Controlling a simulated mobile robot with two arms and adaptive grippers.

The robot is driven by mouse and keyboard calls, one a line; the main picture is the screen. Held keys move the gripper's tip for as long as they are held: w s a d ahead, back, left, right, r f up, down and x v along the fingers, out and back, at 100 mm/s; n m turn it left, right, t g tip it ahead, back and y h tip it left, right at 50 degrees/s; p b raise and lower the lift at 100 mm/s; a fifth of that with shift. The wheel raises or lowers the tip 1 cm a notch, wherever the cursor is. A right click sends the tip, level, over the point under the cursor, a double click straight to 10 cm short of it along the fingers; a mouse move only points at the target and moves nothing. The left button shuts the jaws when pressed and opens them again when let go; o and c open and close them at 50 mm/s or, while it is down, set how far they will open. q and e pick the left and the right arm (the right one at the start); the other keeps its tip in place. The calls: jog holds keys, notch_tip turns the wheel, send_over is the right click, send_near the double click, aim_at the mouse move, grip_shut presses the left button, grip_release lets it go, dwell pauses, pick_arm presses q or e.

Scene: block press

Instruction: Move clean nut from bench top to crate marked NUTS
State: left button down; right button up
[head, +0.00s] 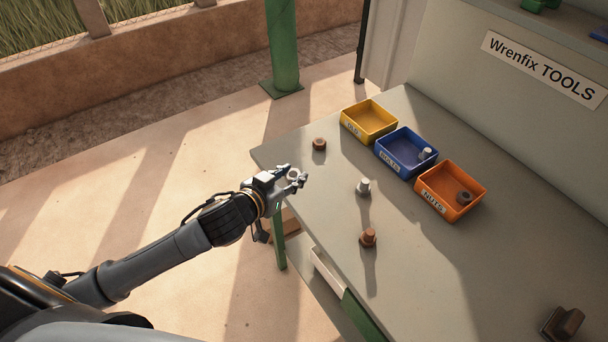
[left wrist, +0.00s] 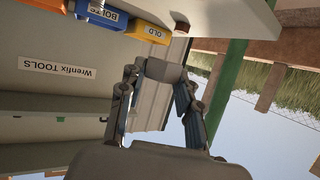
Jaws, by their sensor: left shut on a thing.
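My left gripper (head: 297,178) is shut on a light grey clean nut (head: 293,174) and holds it above the bench's left edge. In the left wrist view the fingers (left wrist: 162,85) close around the grey nut (left wrist: 163,70). The orange crate marked NUTS (head: 435,202) stands on the bench top (head: 420,280), to the right of the gripper and apart from it. A dark grey nut (head: 463,197) lies in that crate. My right gripper is not in view.
A blue crate marked BOLTS (head: 385,157) holds a bolt (head: 425,154). A yellow crate (head: 350,128) marked OLD looks empty. A rusty nut (head: 319,144), a grey bolt (head: 363,187) and a rusty bolt (head: 368,237) stand on the bench. A brown object (head: 562,323) is at lower right.

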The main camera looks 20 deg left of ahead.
pick_arm(q)
jog(key=s+r+n+y, duration=0.2)
jog(key=s+r, duration=0.3)
jog(key=r, duration=0.3)
jog(key=shift+s+n+t+y+b, duration=0.3)
jog(key=shift+s+y+b, duration=0.05)
jog(key=shift+y+b, duration=0.15)
jog(key=shift+d, duration=0.15)
